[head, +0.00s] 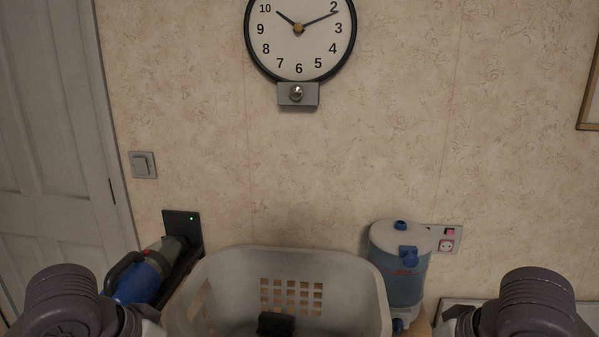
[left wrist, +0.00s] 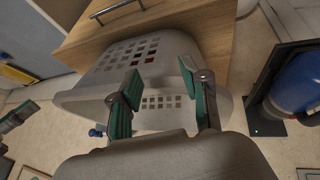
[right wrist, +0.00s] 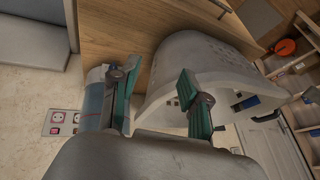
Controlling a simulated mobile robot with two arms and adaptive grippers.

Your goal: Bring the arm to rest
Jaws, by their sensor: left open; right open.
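My left gripper (left wrist: 160,70) shows in the left wrist view with its two green-padded fingers apart and nothing between them. My right gripper (right wrist: 160,68) shows in the right wrist view, also with its fingers apart and empty. In the head view only dark, rounded parts of my arms show in the bottom left and bottom right corners; the fingers are out of that picture. A pale laundry basket (head: 222,262) stands between my arms. The basket lies beyond the fingers in the left wrist view (left wrist: 108,93) and in the right wrist view (right wrist: 208,50).
A blue handheld vacuum (head: 143,279) is beside a wall dock (head: 182,229) left of the basket. A blue-grey tank (head: 402,275) stands right of it. A small dark object (head: 276,324) is inside the basket.

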